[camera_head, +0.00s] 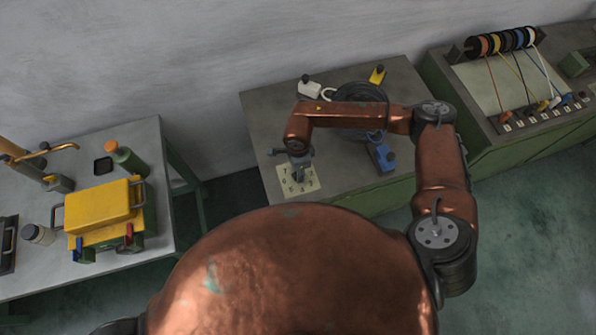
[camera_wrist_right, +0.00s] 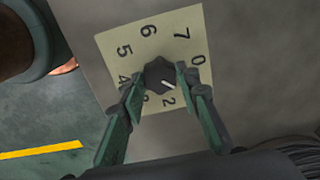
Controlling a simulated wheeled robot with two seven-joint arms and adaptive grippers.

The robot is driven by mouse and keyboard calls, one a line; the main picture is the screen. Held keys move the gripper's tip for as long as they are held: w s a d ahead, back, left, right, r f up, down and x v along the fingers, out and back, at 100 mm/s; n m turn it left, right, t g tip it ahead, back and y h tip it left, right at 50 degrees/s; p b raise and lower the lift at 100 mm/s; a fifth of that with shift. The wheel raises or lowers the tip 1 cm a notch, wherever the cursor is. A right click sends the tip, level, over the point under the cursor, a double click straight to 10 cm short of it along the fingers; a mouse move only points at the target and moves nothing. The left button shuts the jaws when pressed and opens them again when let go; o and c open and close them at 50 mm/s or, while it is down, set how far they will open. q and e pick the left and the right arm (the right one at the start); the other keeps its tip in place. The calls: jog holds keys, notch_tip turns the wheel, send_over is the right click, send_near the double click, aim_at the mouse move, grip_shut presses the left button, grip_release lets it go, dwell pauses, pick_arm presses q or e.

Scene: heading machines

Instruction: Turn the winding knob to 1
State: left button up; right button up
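The winding knob (camera_wrist_right: 158,72) is a small dark knob with a white pointer line, in the middle of a cream number plate (camera_wrist_right: 105,43) in the right wrist view. The pointer aims down-right, between the 2 and the place of the 1, which a finger hides. My right gripper (camera_wrist_right: 160,76) is open, one fingertip on each side of the knob; I cannot tell whether they touch it. In the head view my right gripper (camera_head: 299,168) hangs over the plate (camera_head: 309,180) at the bench's front left. My left gripper is not in view.
On the same bench stand a black coil (camera_head: 362,94), a white padlock-like piece (camera_head: 309,89), a yellow piece (camera_head: 377,75) and a blue block (camera_head: 382,158). A wire-spool station (camera_head: 500,75) is at right. A left table holds a yellow box (camera_head: 100,208) and bottles.

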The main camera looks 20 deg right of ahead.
jog(key=o, duration=0.4)
jog(key=shift+r, duration=0.1)
notch_tip(320, 180, up, 12)
jog(key=shift+f, duration=0.1)
dwell(0.4)
dwell(0.4)
